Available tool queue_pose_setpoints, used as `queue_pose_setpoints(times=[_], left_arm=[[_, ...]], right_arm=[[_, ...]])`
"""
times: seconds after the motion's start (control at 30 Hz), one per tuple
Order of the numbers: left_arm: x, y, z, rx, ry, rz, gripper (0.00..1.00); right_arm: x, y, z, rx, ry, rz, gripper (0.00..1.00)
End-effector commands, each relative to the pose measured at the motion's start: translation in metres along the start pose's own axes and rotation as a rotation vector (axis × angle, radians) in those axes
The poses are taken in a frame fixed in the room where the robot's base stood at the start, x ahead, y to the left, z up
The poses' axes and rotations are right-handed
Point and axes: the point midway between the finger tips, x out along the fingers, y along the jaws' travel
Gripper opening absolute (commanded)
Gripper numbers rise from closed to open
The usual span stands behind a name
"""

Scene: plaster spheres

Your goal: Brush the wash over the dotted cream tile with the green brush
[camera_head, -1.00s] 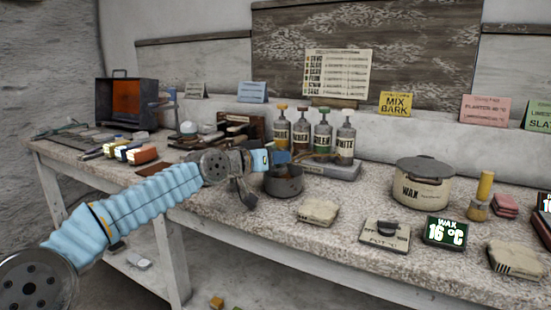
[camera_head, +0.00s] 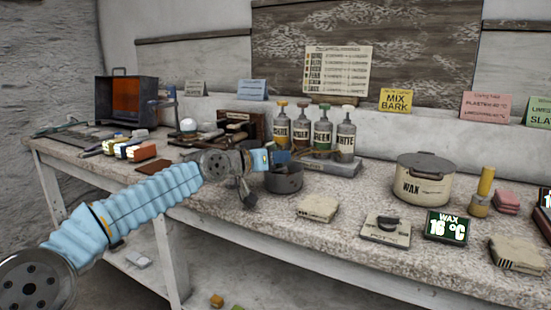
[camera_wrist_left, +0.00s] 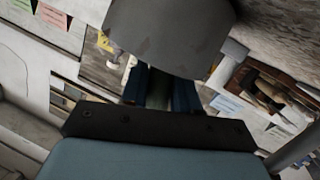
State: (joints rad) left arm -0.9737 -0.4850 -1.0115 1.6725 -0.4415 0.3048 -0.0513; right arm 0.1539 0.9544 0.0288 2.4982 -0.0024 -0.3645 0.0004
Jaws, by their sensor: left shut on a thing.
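My left gripper (camera_head: 268,160) is at the dark round pot (camera_head: 284,181) near the middle of the bench, by its rim. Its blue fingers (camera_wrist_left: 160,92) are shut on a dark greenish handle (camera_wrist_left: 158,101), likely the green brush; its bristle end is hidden. The grey wall of the pot fills the top of the left wrist view (camera_wrist_left: 175,32). A pale cream tile (camera_head: 319,208) lies flat right of the pot, and another cream tile with dark marks on its edge (camera_head: 517,254) lies at the far right. My right gripper is not in view.
Several labelled bottles (camera_head: 322,134) stand on a block behind the pot. A lidded wax pot (camera_head: 424,180), a wax display (camera_head: 447,229) and a plate with a dark knob (camera_head: 387,230) stand right. Coloured blocks (camera_head: 128,149) lie left. Bench surface between these is partly clear.

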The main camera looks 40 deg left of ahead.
Motion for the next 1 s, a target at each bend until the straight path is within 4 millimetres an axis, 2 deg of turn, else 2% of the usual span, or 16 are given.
queue_pose_setpoints(times=[0.47,1.0], left_arm=[[0.000,0.000,0.000,0.000,-0.003,0.000,0.00],[-0.007,0.013,-0.045,0.000,-0.001,-0.001,0.00]], right_arm=[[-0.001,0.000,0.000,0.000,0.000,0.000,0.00],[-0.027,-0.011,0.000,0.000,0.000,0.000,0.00]])
